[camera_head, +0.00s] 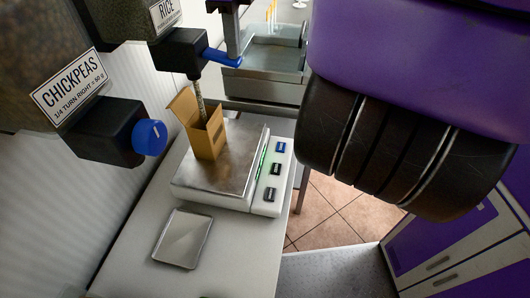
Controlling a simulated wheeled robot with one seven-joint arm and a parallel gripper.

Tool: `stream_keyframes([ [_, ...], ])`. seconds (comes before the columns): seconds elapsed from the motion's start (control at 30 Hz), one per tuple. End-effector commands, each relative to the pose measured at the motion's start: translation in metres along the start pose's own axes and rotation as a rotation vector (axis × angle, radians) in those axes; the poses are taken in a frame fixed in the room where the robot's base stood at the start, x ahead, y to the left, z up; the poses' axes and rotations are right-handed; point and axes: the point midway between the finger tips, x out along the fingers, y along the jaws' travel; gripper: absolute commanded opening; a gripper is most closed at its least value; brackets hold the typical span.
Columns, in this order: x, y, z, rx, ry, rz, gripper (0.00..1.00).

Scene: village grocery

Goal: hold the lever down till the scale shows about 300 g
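The rice dispenser (180,50) has a blue lever (222,57) on its right side. A grainy stream (199,98) runs from the dispenser's spout into an open cardboard box (209,141). The box stands upright on the metal plate of the scale (232,170). The scale's green-lit display (262,163) is seen at a steep angle, and its reading cannot be made out.
A chickpeas dispenser (100,133) with a blue knob (149,137) hangs at left. A small metal tray (183,238) lies on the white counter (232,255) in front of the scale. Metal bins (265,58) stand behind. My arm fills the upper right.

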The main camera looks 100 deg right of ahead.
Motion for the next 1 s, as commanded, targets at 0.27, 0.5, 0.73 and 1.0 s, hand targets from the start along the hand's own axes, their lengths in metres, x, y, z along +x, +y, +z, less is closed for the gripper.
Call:
stream_keyframes([
  [0.27,0.000,0.000,0.000,0.000,0.001,0.001,0.00],
  [0.5,-0.008,0.000,0.000,0.000,0.000,0.000,0.00],
  [0.73,-0.055,0.000,0.000,0.001,-0.001,-0.002,0.00],
  [1.0,-0.075,0.000,0.000,0.000,0.000,0.000,0.00],
])
